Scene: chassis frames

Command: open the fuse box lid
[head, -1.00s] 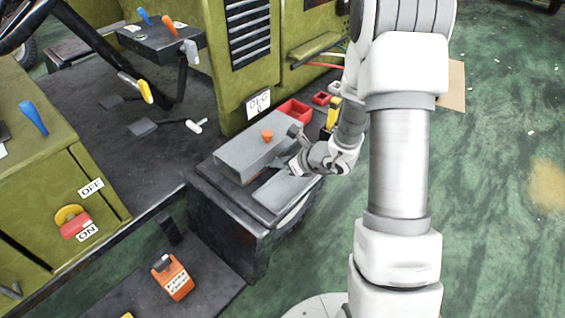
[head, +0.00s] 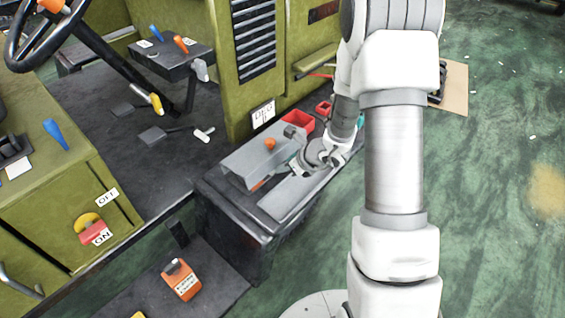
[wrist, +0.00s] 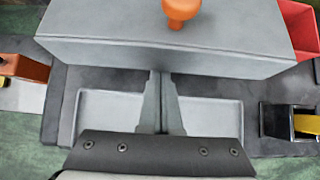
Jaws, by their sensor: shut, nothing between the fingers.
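The fuse box lid (head: 250,150) is a grey cover with an orange knob (head: 269,143) on top, on a dark cabinet beside the green vehicle body. In the wrist view the lid (wrist: 120,45) fills the top, with the knob (wrist: 181,10) above its near face. My gripper (wrist: 160,78) has both fingers together and empty, with the tips at the lid's lower near edge; contact is unclear. In the head view my gripper (head: 298,164) is beside the lid, partly hidden by its wrist. Whether the lid is slightly raised is hard to tell.
A shallow grey tray (wrist: 105,108) lies below the fingers. A red bin (head: 299,121) stands behind the lid. An orange device (head: 181,281) sits on the lower step at left. Green floor (head: 500,200) is open at right.

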